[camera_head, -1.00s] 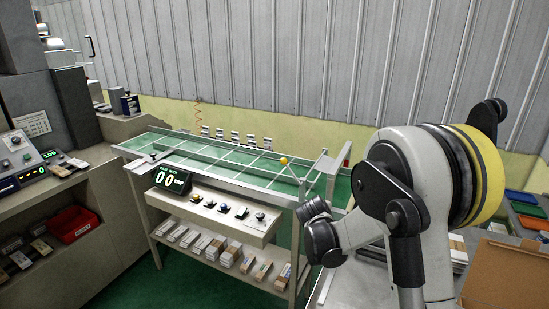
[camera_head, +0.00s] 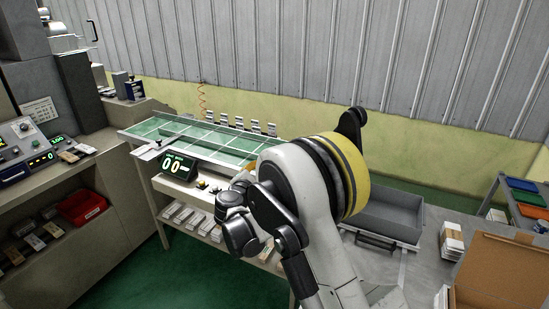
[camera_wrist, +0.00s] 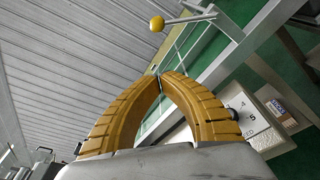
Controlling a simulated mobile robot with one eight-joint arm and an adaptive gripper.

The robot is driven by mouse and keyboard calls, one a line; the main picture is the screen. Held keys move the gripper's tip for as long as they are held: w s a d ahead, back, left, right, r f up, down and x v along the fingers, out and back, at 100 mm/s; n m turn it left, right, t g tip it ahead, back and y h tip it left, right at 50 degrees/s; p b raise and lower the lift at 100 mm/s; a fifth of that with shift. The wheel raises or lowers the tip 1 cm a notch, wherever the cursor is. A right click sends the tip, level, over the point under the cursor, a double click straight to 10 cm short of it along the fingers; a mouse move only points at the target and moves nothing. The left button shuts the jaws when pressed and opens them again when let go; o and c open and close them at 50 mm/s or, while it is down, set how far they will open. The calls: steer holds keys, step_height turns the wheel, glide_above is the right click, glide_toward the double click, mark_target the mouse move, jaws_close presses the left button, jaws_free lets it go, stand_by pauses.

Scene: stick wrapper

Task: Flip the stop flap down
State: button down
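A yellow ball knob (camera_wrist: 157,23) sits on the end of a thin metal rod in the wrist view. The rod runs right to a metal bracket at the green conveyor's (camera_wrist: 213,47) edge. I cannot tell for sure which plate there is the stop flap. My gripper's (camera_wrist: 158,77) two ribbed yellow fingers curve together and meet at the tips, with nothing seen between them. The tips appear below the knob in the picture and apart from it. In the head view my arm hides the conveyor's right end, the knob and my gripper; the conveyor's left part (camera_head: 163,127) shows.
A control box with a "00" display (camera_head: 176,165) hangs on the conveyor's front. Packs lie on the shelf below. A grey bin (camera_head: 385,215) and an open cardboard box (camera_head: 500,265) stand right of my arm. A red tray (camera_head: 82,207) is at left.

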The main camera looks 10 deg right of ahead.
steer(key=w+d+r+b, duration=0.1)
steer(key=w+d+b, duration=0.1)
steer(key=w+d, duration=0.4)
steer(key=shift+w+d+b, duration=0.25)
steer(key=shift+w+b, duration=0.05)
steer(key=shift+b, duration=0.05)
steer(key=shift+r, duration=0.15)
steer(key=shift+s, duration=0.1)
steer(key=shift+s+d+r+m, duration=0.1)
steer(key=shift+d+r+m, duration=0.1)
steer(key=shift+r+m, duration=0.15)
